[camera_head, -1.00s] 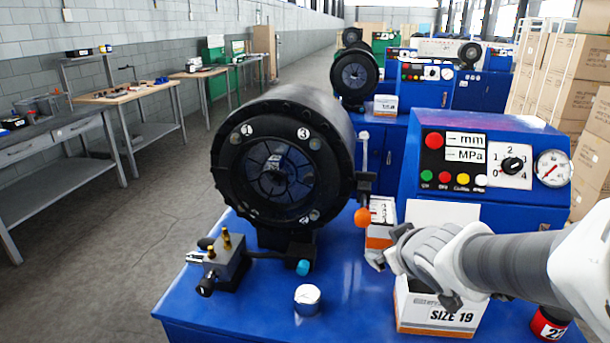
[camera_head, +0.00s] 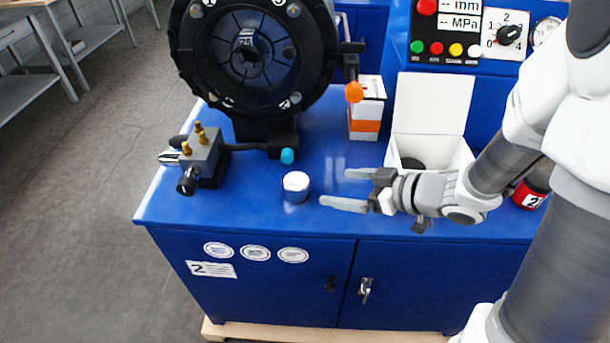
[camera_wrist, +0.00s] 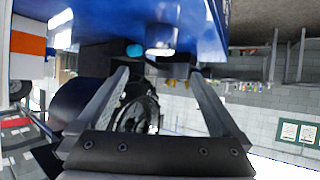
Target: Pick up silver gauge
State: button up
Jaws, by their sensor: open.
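The silver gauge (camera_head: 296,187) is a short silver cylinder with a pale round top. It stands upright on the blue cabinet top (camera_head: 240,200), close to its front edge. In the wrist view the gauge (camera_wrist: 160,40) shows above and between my fingertips, apart from them. My gripper (camera_head: 334,188) is open and empty, just right of the gauge, with its two fingers pointing left towards it. Its fingers (camera_wrist: 160,74) also show spread in the wrist view. Nothing hides the gauge in the head view.
A black round crimper head (camera_head: 245,55) stands behind the gauge. A teal-tipped knob (camera_head: 287,156) is just behind it, and a valve block with brass fittings (camera_head: 202,155) is to the left. An orange-white box (camera_head: 366,108) and an open white box (camera_head: 430,105) stand behind my gripper.

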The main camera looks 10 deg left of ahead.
jog(key=b, duration=0.3)
send_near(287, 181)
jog(key=w+a+f, duration=0.1)
jog(key=f, duration=0.1)
jog(key=w+a+f, duration=0.2)
jog(key=shift+b+x, duration=0.55)
jog(key=shift+x, duration=2.7)
jog(key=shift+w+r, duration=0.15)
jog(key=c, duration=1.4)
jog(key=shift+r, duration=0.1)
